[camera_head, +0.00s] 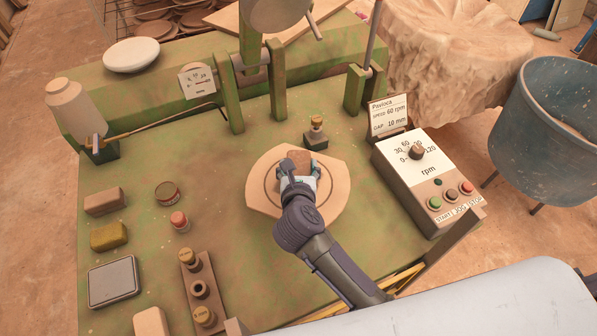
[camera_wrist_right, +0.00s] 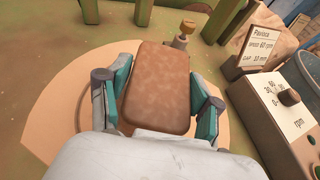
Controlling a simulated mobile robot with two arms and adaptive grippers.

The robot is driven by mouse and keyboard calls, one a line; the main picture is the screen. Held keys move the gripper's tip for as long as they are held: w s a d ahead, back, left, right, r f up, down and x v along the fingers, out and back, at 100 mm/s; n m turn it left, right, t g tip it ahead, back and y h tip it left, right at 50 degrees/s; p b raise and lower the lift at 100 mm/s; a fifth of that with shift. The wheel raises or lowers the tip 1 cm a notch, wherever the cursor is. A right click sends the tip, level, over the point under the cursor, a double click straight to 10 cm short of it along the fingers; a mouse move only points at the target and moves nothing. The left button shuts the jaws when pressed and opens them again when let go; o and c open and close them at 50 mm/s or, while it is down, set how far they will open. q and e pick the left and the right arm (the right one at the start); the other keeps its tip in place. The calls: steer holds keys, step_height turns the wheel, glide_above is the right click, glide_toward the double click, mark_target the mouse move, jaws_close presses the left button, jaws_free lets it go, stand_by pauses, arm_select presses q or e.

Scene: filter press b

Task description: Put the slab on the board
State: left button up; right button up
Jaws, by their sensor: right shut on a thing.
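The slab (camera_wrist_right: 158,88) is a brown block with rounded edges. It also shows in the head view (camera_head: 299,158), partly hidden by my gripper. My right gripper (camera_head: 297,172) is shut on the slab, with a finger on each side in the wrist view (camera_wrist_right: 160,100). The board (camera_head: 331,192) is a pale wooden disc with cut sides and a dark ring, on the green table. The slab is over the board; whether it touches the board I cannot tell. My left gripper is not in view.
A small brass-topped fitting (camera_head: 316,134) stands just behind the board. A control box (camera_head: 422,177) with a dial and buttons is to the right. Blocks, a tin (camera_head: 167,193) and a rack of plugs (camera_head: 201,290) stand at the left. Green posts (camera_head: 230,92) rise behind.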

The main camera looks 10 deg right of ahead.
step_height(320, 180, down, 2)
steer(key=shift+f, duration=0.1)
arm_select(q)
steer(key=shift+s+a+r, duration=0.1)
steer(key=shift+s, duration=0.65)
arm_select(e)
steer(key=shift+f, duration=0.15)
steer(key=shift+f, duration=0.1)
steer(key=o, duration=1.1)
steer(key=shift+f, duration=0.15)
steer(key=o, duration=0.4)
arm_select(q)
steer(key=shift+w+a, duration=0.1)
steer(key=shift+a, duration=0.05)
arm_select(e)
steer(key=shift+o, duration=0.2)
